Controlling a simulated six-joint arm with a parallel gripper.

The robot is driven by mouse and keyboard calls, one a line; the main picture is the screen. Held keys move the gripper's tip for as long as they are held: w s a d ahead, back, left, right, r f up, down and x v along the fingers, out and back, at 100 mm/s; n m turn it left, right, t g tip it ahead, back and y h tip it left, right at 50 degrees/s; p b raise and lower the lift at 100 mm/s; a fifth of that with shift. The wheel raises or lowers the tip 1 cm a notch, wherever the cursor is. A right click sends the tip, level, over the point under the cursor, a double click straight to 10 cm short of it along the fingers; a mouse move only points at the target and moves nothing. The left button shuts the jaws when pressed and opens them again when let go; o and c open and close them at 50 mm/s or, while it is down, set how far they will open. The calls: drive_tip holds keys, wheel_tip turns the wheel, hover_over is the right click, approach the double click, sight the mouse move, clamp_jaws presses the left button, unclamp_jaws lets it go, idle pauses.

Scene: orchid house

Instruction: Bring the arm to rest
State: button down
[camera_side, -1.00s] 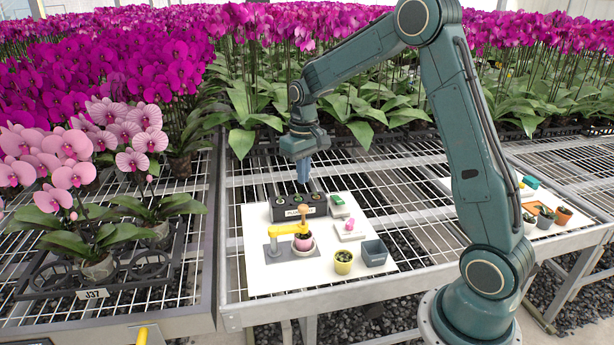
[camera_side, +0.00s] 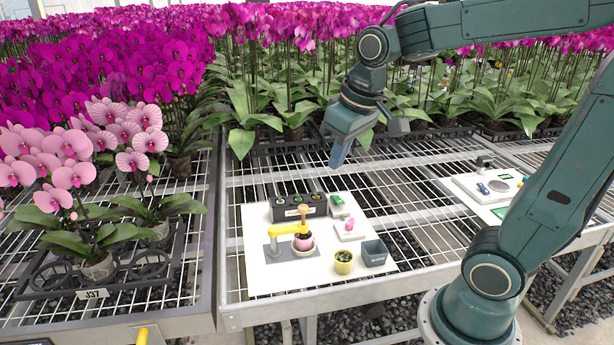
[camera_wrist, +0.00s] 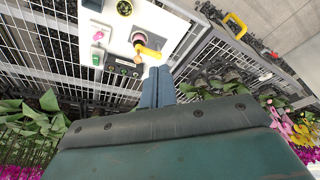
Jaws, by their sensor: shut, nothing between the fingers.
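My gripper (camera_side: 338,160) is shut and empty. It hangs in the air above the wire bench, behind and to the right of the white board (camera_side: 262,240), clear of everything on it. In the wrist view its closed blue fingers (camera_wrist: 158,88) point toward the board. My arm is bent high, with the upper link reaching out of the picture at the right.
Orchids stand behind and left. A second white board (camera_side: 470,187) lies on the right bench.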

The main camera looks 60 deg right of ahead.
drive_tip(key=s+a+n+t, duration=0.1)
drive_tip(key=s+a+t, duration=0.1)
drive_tip(key=s, duration=0.9)
drive_tip(key=shift+s+a+f, duration=0.15)
drive_tip(key=shift+a, duration=0.7)
